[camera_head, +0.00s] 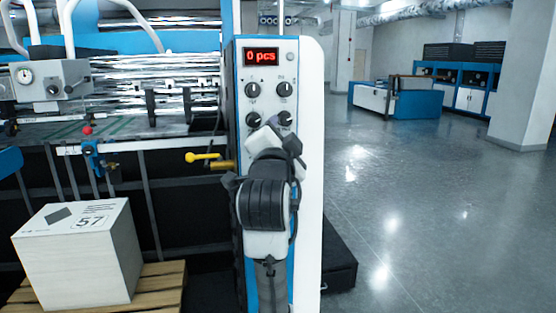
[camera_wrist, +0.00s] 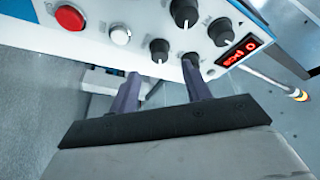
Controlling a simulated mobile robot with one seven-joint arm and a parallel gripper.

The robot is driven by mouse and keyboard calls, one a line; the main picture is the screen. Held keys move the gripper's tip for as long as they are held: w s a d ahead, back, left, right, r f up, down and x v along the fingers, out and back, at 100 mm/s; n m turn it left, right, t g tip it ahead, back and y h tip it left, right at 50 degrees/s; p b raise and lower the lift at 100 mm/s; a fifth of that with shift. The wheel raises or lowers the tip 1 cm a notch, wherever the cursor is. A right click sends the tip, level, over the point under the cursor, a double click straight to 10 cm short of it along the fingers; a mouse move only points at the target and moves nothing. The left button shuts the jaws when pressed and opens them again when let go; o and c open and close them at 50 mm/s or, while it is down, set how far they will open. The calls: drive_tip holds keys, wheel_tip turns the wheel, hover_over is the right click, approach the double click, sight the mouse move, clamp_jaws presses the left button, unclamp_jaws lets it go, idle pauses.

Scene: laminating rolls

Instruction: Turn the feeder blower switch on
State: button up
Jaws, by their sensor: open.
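The white control panel (camera_head: 268,72) on the blue-edged machine carries two rows of black rotary knobs below a red "0 pcs" display (camera_head: 261,57). I cannot read which knob is the feeder blower switch. My gripper (camera_head: 277,125) is in front of the lower right knob (camera_head: 285,119), and my wrist hides the panel below. In the wrist view my gripper (camera_wrist: 161,72) is open and empty. The lower right knob (camera_wrist: 159,50) shows between its fingertips; I cannot tell whether they touch it. The right finger's tip is close to the upper right knob (camera_wrist: 191,62).
A red button (camera_wrist: 70,18) and a white button (camera_wrist: 120,35) sit lower on the panel. A yellow handle (camera_head: 202,157) sticks out left of the panel. A white box (camera_head: 78,255) stands on a pallet (camera_head: 160,285) at the left.

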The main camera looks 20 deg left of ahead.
drive_tip(key=b+v, duration=0.1)
drive_tip(key=v, duration=0.7)
drive_tip(key=shift+b, duration=0.35)
